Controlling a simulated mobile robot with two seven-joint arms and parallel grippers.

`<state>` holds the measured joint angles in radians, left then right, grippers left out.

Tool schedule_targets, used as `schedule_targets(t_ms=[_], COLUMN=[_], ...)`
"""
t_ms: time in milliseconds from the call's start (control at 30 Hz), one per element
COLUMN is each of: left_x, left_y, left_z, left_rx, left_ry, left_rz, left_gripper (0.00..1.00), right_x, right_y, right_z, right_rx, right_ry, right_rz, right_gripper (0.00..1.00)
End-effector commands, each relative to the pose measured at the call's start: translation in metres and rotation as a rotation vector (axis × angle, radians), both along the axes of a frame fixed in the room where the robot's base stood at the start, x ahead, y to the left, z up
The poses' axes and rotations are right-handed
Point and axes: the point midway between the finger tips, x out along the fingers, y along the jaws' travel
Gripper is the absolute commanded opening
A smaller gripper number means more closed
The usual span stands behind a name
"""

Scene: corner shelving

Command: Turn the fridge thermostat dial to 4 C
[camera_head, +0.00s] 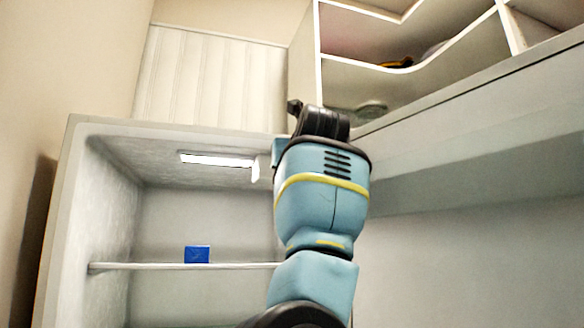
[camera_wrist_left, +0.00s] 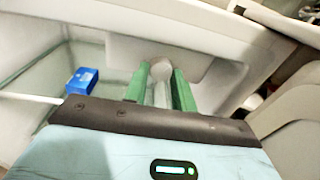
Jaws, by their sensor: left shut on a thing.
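The open fridge (camera_head: 112,190) stands at the left of the head view. In the left wrist view a small pale round dial (camera_wrist_left: 161,70) sits on the fridge's inner housing, between the two green fingers of my left gripper (camera_wrist_left: 159,84). The gripper is shut on the dial, with a finger on each side. No scale or numbers on the dial can be read. In the head view my arm hides the fingers, at the upper right of the fridge opening. My right gripper is in neither view.
A lit strip (camera_head: 217,160) is under the fridge ceiling. A blue box (camera_head: 197,254) stands on the fridge shelf (camera_head: 150,266), also visible in the left wrist view (camera_wrist_left: 82,81). Corner shelving (camera_head: 350,75) stands above and behind, right of the fridge.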

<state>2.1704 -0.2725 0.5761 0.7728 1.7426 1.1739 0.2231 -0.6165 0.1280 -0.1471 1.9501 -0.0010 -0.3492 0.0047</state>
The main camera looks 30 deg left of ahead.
Motion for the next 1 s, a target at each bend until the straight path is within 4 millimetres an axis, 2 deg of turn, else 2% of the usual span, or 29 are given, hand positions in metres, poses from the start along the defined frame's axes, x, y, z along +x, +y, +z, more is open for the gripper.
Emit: schedule_targets(t_ms=[600, 633, 767, 800, 1000], left_x=[0.0009, 0.0009, 0.0008, 0.0007, 0.0003], left_y=[0.0000, 0.0000, 0.0000, 0.0001, 0.0001], left_z=[-0.0011, -0.0010, -0.0009, -0.0008, -0.0003], left_rx=[0.034, 0.034, 0.033, 0.033, 0.034], left_ry=[0.041, 0.041, 0.041, 0.041, 0.040], left_rz=[0.000, 0.000, 0.001, 0.001, 0.001], left_gripper=[0.03, 0.29, 0.46, 0.48, 0.48], right_x=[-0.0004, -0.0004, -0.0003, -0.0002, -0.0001], right_y=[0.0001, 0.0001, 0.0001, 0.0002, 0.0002], right_z=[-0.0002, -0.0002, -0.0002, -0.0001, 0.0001], right_rx=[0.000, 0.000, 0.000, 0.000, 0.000], right_ry=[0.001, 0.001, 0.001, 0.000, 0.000], right_rz=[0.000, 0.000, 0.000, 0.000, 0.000], right_gripper=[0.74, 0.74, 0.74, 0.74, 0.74])
